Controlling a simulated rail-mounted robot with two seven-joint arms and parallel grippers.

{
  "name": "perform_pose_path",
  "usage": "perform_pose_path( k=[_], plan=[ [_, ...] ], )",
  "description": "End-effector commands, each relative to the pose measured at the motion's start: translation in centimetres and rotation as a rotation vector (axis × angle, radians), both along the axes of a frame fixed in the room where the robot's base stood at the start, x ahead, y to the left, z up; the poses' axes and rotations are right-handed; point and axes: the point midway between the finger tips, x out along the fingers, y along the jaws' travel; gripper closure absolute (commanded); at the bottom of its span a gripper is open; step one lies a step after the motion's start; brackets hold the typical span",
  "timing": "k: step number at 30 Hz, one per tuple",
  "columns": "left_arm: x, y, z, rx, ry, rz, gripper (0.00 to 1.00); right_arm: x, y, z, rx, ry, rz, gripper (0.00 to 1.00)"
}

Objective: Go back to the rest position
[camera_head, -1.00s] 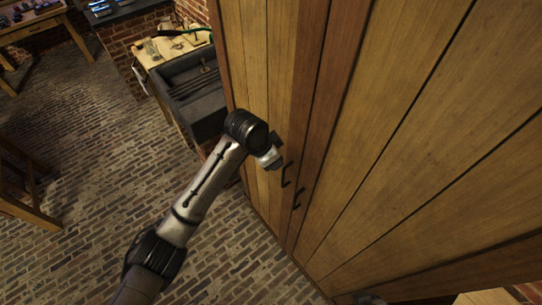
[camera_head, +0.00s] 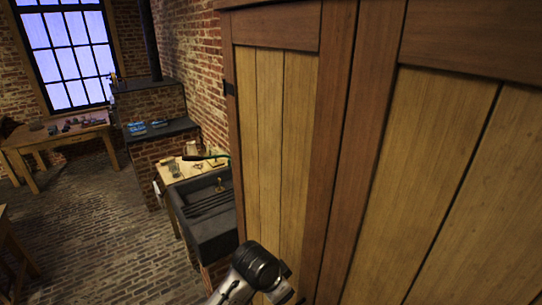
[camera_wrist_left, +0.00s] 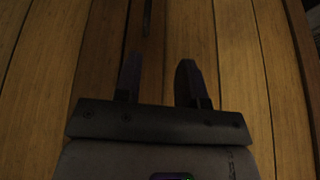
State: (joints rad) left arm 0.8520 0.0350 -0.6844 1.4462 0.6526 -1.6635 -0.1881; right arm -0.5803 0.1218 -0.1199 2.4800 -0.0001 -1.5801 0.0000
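My left arm (camera_head: 255,270) comes in at the bottom of the head view, close in front of a tall wooden cabinet (camera_head: 270,110). The gripper end is mostly cut off or hidden there. In the left wrist view my left gripper (camera_wrist_left: 160,85) has its two dark fingers apart, with nothing between them. It faces the cabinet's wooden planks (camera_wrist_left: 235,60). A dark upright bar (camera_wrist_left: 147,18), perhaps a door handle, shows beyond the fingers. My right gripper is not in view.
The cabinet fills the right side of the head view. A dark sink (camera_head: 205,225) and a small wooden counter (camera_head: 185,170) stand to its left. A worktable (camera_head: 50,137) stands under the window at far left. The brick floor (camera_head: 110,220) between is open.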

Motion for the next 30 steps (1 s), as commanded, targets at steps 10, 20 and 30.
perform_pose_path(
  k=[10,20,30],
  plan=[
    [-0.1,2.6,14.1,-0.162,-0.464,0.224,0.63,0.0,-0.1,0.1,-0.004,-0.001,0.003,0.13],
    [-5.6,11.5,15.3,-0.294,-0.614,0.498,0.63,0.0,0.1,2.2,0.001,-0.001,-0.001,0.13],
    [-16.0,20.5,6.6,-0.217,-0.472,0.744,0.63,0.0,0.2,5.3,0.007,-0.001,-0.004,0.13]
  ],
)
